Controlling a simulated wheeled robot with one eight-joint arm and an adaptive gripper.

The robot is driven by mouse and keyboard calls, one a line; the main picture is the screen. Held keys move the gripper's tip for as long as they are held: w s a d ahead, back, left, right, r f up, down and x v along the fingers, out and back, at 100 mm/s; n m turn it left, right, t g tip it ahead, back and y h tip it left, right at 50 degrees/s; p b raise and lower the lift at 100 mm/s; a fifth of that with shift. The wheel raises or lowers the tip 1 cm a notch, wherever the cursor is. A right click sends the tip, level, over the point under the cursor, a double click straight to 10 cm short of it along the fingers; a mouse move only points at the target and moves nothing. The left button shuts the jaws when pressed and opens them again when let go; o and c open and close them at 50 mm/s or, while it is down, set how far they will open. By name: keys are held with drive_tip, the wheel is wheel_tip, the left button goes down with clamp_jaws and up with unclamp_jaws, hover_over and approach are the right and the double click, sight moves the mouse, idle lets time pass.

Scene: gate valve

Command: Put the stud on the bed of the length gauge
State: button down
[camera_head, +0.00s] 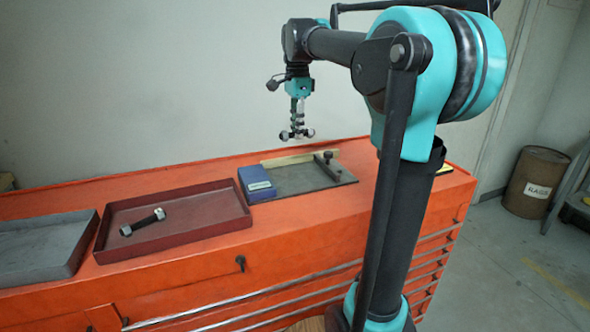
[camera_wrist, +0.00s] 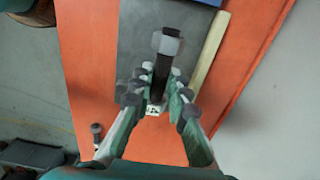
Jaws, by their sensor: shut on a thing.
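My gripper (camera_head: 297,127) is shut on a dark stud with grey hex nuts (camera_head: 284,135). It holds the stud roughly level in the air above the length gauge. In the wrist view the stud's dark shank and large nut (camera_wrist: 166,44) stick out past the fingers (camera_wrist: 151,88); its near end is partly hidden between them. The length gauge's dark grey bed (camera_head: 285,180) lies on the orange bench, with a blue block (camera_head: 257,184) at its left end, a pale wooden strip (camera_head: 287,157) at the back and a dark crosspiece with a knob (camera_head: 329,166) at the right.
A dark red tray (camera_head: 205,210) left of the gauge holds another stud (camera_head: 143,222). A grey tray (camera_head: 35,262) stands farther left. The orange bench (camera_head: 290,226) is bare in front of the gauge. A wall (camera_head: 170,90) rises behind.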

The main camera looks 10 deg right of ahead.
sight(297, 177)
wheel_tip(297, 177, down, 13)
drive_tip(key=shift+r, duration=0.1)
idle(0.4)
drive_tip(key=c, duration=1.9)
unclamp_jaws()
drive_tip(key=o, duration=0.4)
wheel_tip(297, 177, up, 12)
drive_tip(key=shift+r, duration=0.1)
